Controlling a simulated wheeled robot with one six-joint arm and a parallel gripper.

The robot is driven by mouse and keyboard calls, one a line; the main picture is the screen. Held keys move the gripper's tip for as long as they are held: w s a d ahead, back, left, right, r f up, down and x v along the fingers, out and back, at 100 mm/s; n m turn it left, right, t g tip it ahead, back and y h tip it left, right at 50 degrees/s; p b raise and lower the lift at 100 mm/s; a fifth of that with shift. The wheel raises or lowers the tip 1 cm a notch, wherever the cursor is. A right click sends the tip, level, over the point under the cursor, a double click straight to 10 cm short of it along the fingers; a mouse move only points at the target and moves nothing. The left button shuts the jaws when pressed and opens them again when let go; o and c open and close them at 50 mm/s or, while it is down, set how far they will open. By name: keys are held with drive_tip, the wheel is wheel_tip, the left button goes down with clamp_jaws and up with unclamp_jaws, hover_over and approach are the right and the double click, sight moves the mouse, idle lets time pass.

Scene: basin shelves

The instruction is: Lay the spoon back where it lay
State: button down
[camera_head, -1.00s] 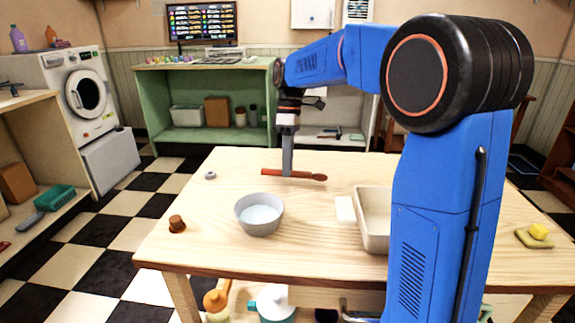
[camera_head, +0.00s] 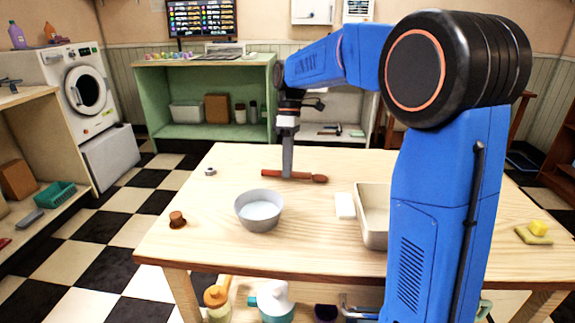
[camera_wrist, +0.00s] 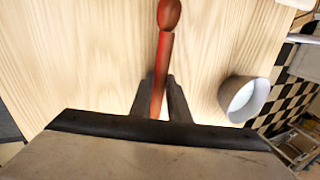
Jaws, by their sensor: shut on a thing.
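The spoon (camera_head: 307,178) is reddish-brown with a rounded bowl at its right end. It lies level at the table's far part, at or just above the wooden surface; I cannot tell whether it touches. My gripper (camera_head: 288,174) points down and is shut on the spoon's handle. In the wrist view the spoon (camera_wrist: 168,18) runs up from between the two dark fingers of my gripper (camera_wrist: 161,98), bowl at the top. The lower end of the handle is hidden by the gripper body.
A grey bowl (camera_head: 259,211) with pale contents stands nearer on the table (camera_head: 220,255). A cream basin (camera_head: 372,230) and a white block (camera_head: 344,205) are to the right. A brown stopper (camera_head: 177,219), a small ring (camera_head: 210,171) and a yellow sponge (camera_head: 538,228) lie near the edges.

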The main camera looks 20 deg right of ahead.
drive_tip(key=shift+f, duration=0.15)
drive_tip(key=c, duration=1.6)
unclamp_jaws()
drive_tip(key=shift+w+d+r, duration=0.1)
drive_tip(key=shift+w+r, duration=0.15)
drive_tip(key=shift+r, duration=0.2)
drive_tip(key=v, duration=1.6)
drive_tip(key=shift+r, duration=0.25)
drive_tip(key=shift+s, duration=0.15)
